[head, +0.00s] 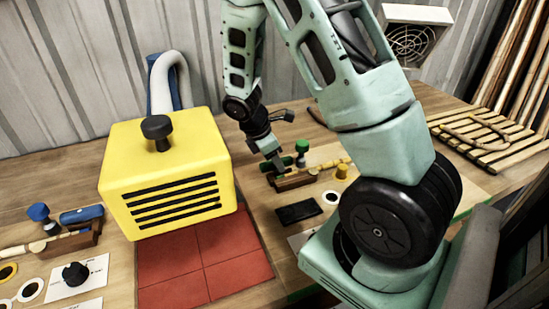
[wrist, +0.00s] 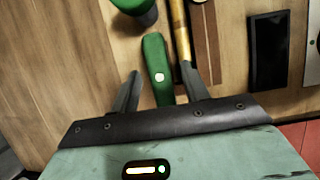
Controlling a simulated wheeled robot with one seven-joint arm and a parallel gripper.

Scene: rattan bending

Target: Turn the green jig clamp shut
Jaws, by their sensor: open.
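The green jig clamp shows in the wrist view as a rounded green lever (wrist: 156,58) with a pale dot. A green knob (wrist: 132,4) is at the top edge, partly cut off. In the head view the green knob (head: 302,147) stands upright on the jig, right of my gripper (head: 272,160). My gripper (wrist: 161,74) is open, with its fingers on either side of the green lever. I cannot tell whether they touch it. A rattan rod (wrist: 180,30) lies along the brown jig block (wrist: 206,45), close to the right finger.
A yellow slotted box (head: 165,190) with a black knob stands to the left by red tiles (head: 200,262). A blue clamp (head: 82,215) is at far left, a slatted rack (head: 480,140) at right.

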